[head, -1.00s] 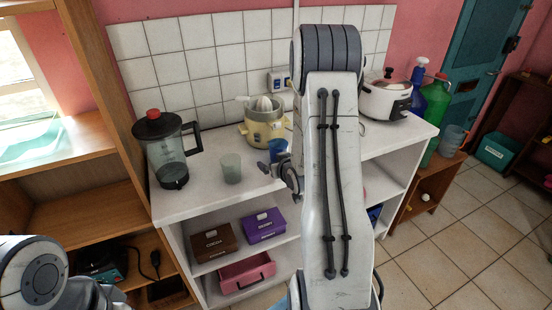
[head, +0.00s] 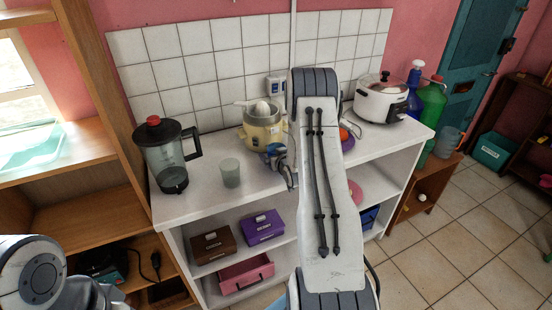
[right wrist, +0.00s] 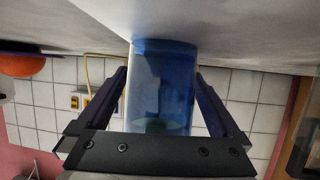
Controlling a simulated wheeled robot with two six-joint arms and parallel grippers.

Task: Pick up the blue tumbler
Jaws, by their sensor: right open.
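The blue tumbler (head: 275,149) stands on the white counter in front of the juicer, partly hidden by my right gripper (head: 279,161) in the head view. In the right wrist view the tumbler (right wrist: 160,85) is a translucent blue cylinder between the two fingers of my right gripper (right wrist: 161,78). The fingers are open, one on each side, with a visible gap on both sides. That view is upside down, with the counter at the top. My left arm shows at the lower left of the head view, but its gripper cannot be made out.
A grey-green cup (head: 230,173) and a blender (head: 168,158) stand left of the tumbler. The juicer (head: 262,124) is close behind it. A rice cooker (head: 382,98) stands at the right. An orange fruit (head: 344,134) shows beside my arm. The counter's front left (head: 195,205) is clear.

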